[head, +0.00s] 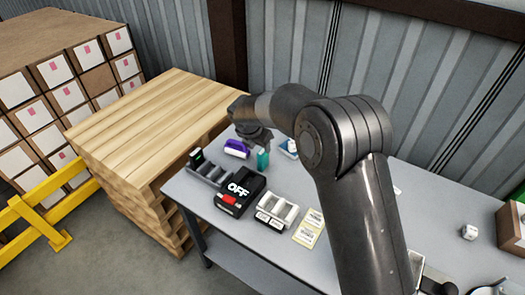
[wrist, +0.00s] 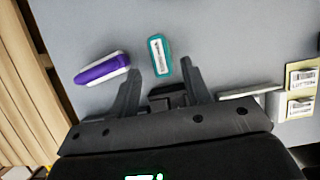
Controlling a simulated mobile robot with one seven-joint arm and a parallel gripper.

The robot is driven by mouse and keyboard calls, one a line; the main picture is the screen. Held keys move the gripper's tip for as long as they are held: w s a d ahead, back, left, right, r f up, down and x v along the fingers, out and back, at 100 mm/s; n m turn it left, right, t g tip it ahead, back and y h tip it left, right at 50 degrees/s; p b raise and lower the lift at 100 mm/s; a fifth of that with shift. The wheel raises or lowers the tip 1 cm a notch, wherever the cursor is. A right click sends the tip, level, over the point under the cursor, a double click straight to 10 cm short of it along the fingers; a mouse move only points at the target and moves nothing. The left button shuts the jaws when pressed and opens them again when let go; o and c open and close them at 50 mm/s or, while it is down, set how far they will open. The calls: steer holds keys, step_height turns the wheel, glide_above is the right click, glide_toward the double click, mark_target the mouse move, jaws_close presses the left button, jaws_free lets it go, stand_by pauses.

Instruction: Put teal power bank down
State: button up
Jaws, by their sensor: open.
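The teal power bank (wrist: 160,57) has a white barcode label on it. In the wrist view it lies just ahead of the fingertips, apart from them. In the head view the teal power bank (head: 263,160) shows beneath my gripper (head: 258,148). In the wrist view my gripper (wrist: 164,75) is open, with nothing between its fingers. A purple and white item (wrist: 102,69) lies to the left of the power bank; it also shows in the head view (head: 237,148).
On the grey table (head: 285,175) stand a dark divided tray (head: 209,174), a black box marked OFF (head: 240,190), a pale divided holder (head: 277,210) and yellow label cards (head: 309,228). Stacked wooden pallets (head: 150,115) stand left of the table. A corrugated wall rises behind.

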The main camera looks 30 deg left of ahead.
steer(key=v, duration=0.6)
steer(key=d+r+m, duration=0.5)
steer(key=d+r, duration=0.1)
steer(key=d, duration=0.4)
steer(key=d+r+m, duration=0.5)
steer(key=d, duration=0.6)
steer(key=d+r+m, duration=0.6)
steer(key=d, duration=0.4)
steer(key=s+d+r+m, duration=0.1)
steer(key=s+d+m, duration=0.3)
steer(key=d, duration=0.3)
steer(key=s+d+r+m, duration=0.2)
steer(key=s+d+m, duration=0.1)
steer(key=d+m, duration=0.3)
steer(key=s+d+f+m+t, duration=0.1)
steer(key=s+d+f+m, duration=0.2)
steer(key=s+d+m, duration=0.7)
steer(key=s, duration=0.3)
steer(key=shift+s, duration=0.25)
